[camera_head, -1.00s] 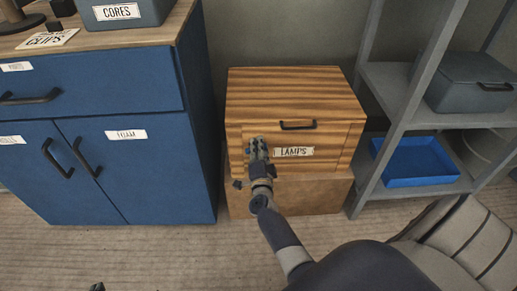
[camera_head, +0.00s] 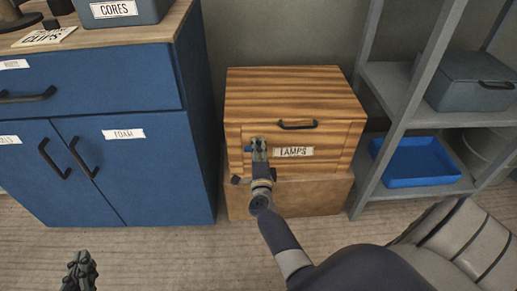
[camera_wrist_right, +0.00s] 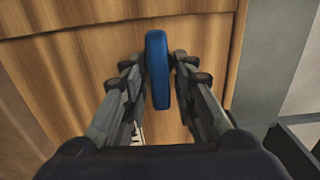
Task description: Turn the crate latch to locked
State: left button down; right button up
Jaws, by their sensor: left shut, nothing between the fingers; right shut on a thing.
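The wooden crate (camera_head: 290,97) labelled LAMPS stands with its front panel facing me. My right gripper (camera_head: 259,145) is at the upper left of that panel, shut on the blue latch (camera_wrist_right: 157,70). In the right wrist view the latch is a long blue bar between the two fingertips (camera_wrist_right: 158,72). In the head view only a small blue end of it shows left of the fingers; the rest is hidden, and I cannot tell its lock position. My left gripper (camera_head: 80,271) is shut and empty, low at the left above the floor.
The crate rests on a brown box (camera_head: 315,195). A blue cabinet (camera_head: 150,180) stands close on the left. A grey shelf (camera_head: 395,125) with a blue tray (camera_head: 420,180) and a grey bin (camera_head: 470,85) stands on the right. Floor in front is clear.

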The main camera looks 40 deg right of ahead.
jog(key=shift+f, duration=0.1)
jog(key=o, duration=0.8)
jog(key=v, duration=0.7)
jog(key=shift+s, duration=0.25)
jog(key=shift+a, duration=0.2)
